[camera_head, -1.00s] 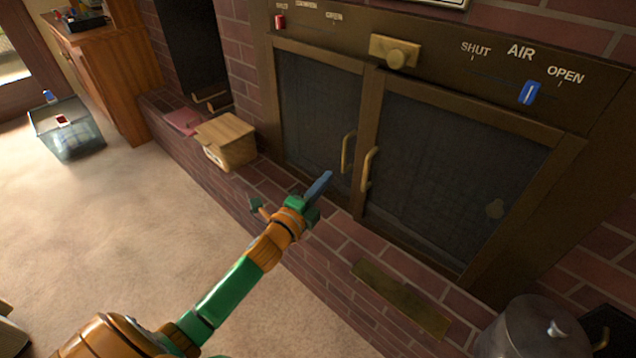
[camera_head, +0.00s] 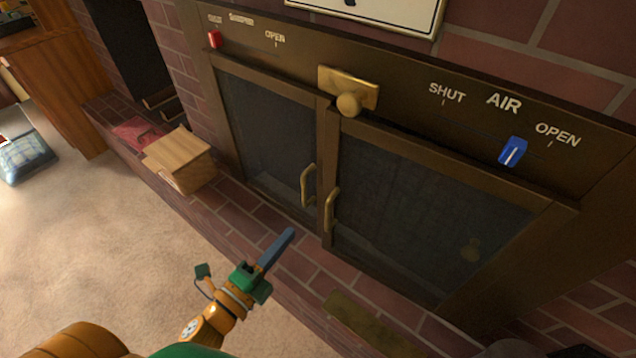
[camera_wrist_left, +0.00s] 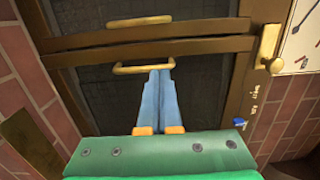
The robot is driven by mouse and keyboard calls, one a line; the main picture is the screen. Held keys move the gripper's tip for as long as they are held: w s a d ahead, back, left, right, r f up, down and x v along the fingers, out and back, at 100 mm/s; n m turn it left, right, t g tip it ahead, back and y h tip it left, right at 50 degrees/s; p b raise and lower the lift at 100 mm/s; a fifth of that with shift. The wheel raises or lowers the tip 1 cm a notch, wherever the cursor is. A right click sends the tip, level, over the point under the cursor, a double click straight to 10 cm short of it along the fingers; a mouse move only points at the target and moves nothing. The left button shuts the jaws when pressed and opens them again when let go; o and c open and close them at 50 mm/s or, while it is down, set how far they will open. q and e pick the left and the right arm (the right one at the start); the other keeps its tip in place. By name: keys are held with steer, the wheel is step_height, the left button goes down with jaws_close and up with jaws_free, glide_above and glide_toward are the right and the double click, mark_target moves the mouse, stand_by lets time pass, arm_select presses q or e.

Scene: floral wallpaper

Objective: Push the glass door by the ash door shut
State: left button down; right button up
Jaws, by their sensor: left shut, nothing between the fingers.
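The fireplace front has two brown-framed glass doors. The left glass door (camera_head: 268,135) and right glass door (camera_head: 425,200) meet mid-front, each with a brass handle. The right door is nearest the brass plate (camera_head: 375,325) on the brick hearth, which may be the ash door. Both doors look closed or nearly so; I cannot tell whether the right one is flush. My left gripper (camera_head: 290,234) is shut and empty, its blue fingers in front of the doors, below the handles. In the left wrist view its fingertips (camera_wrist_left: 160,72) overlap the right door's handle (camera_wrist_left: 143,68); contact is unclear.
A brass knob (camera_head: 349,103) sits above the doors, with a blue air slider (camera_head: 513,151) at right and a red slider (camera_head: 214,39) at left. A wooden box (camera_head: 180,160) stands on the hearth left of the doors. Carpet (camera_head: 100,240) lies open in front.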

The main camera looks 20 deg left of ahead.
mark_target(327, 190)
arm_select(q)
steer(key=x, duration=1.2)
steer(key=shift+w+d, duration=0.15)
arm_select(e)
steer(key=shift+s+d+r, duration=0.15)
steer(key=shift+s+r, duration=0.05)
steer(key=shift+s, duration=0.2)
